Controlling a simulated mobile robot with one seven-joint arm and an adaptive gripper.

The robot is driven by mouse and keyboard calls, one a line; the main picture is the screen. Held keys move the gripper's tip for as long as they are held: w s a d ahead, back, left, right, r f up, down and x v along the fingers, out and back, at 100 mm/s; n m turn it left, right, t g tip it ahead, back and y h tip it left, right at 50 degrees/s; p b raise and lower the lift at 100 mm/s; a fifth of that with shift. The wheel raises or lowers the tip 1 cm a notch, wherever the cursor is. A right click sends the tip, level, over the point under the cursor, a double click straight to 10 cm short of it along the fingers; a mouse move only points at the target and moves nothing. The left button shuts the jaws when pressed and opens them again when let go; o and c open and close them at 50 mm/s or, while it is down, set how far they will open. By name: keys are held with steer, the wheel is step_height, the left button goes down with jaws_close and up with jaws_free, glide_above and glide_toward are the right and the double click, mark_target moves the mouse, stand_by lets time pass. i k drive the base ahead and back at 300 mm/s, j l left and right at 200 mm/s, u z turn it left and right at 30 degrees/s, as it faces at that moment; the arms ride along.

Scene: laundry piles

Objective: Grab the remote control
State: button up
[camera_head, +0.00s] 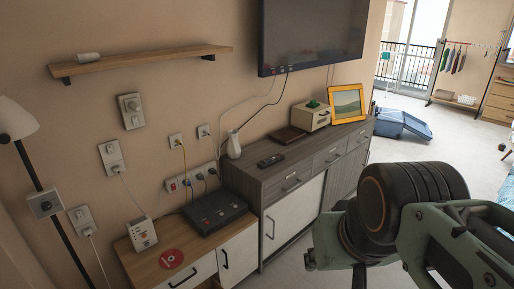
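A small dark remote control (271,160) lies on top of the grey wooden sideboard (262,180), near its left end and front edge. It lies flat, to the right of and in front of a white vase. My arm fills the lower right of the view, well to the right of the remote and nearer to the camera. A green and black part of it shows at the right edge, but my fingertips cannot be made out, so I cannot tell whether the gripper is open or shut.
A white vase (234,144), a dark flat box (288,135), a cream box (311,116) and a framed picture (347,104) stand on the sideboard. A television (314,35) hangs above. A lower cabinet (146,263) holds a black device (215,211). Floor shows beyond my arm.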

mark_target(272, 162)
steer(key=i+l+u, duration=0.15)
steer(key=u, duration=0.3)
steer(key=i+l+u, duration=0.25)
steer(key=u, duration=0.15)
steer(key=i+l+u, duration=0.15)
steer(key=l, duration=0.2)
steer(key=i+l+u, duration=0.15)
steer(key=l, duration=0.25)
steer(key=i+l, duration=0.15)
steer(key=l, duration=0.2)
steer(key=i+l, duration=0.2)
steer(key=l, duration=0.15)
steer(key=i+l+u, duration=0.1)
steer(key=l, duration=0.25)
steer(key=i+l, duration=0.2)
steer(key=l, duration=0.2)
steer(key=i+l, duration=0.15)
steer(key=l, duration=0.2)
steer(key=i+l+u, duration=0.1)
steer(key=l, duration=0.25)
steer(key=i+l, duration=0.2)
steer(key=l, duration=0.2)
steer(key=i+l, duration=0.15)
steer(key=l, duration=0.25)
steer(key=k+j+u, duration=0.15)
